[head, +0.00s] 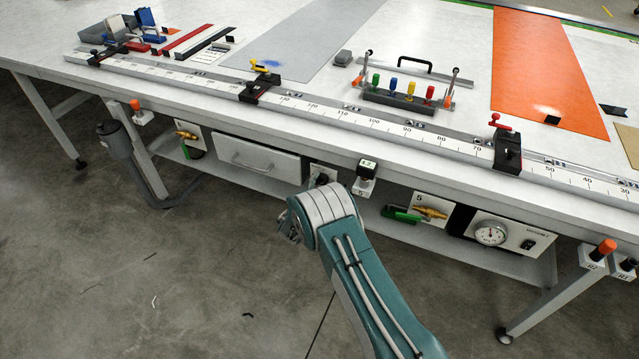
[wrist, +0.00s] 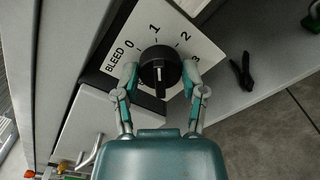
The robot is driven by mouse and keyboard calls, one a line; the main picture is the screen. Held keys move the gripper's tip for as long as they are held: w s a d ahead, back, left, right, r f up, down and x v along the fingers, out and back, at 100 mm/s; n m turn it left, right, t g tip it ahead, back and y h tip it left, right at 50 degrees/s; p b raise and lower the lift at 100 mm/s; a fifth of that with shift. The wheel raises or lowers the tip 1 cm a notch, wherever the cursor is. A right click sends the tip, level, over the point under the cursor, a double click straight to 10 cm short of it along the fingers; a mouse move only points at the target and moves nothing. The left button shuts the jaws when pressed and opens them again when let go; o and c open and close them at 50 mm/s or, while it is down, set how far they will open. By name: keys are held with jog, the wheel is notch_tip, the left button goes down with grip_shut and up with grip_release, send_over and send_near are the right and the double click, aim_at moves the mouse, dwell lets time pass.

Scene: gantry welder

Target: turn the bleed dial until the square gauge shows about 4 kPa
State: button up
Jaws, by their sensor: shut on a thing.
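The bleed dial (wrist: 160,69) is a round black knob with a raised grip and a pale line, on a white plate (wrist: 117,42) marked BLEED, 0, 1, 2 and 3. My gripper (wrist: 160,78) is shut on the knob, one finger on each side, in the wrist view. I cannot tell which number the line points to. In the head view, my arm hides most of the dial; part of its plate (head: 323,172) shows under the table edge. The square gauge (head: 367,164) is a small black box with a lit greenish display, which seems to read 1.2.
A round gauge (head: 490,233) sits on a panel under the table, right of a brass valve (head: 430,212) with a green handle. A white drawer (head: 251,160) is left of the dial. A black clip-like tool (wrist: 241,72) lies right of the dial in the wrist view.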

jog(key=shift+w+d, duration=0.1)
jog(key=o, duration=1.1)
jog(key=shift+o, duration=0.2)
jog(key=v, duration=1.2)
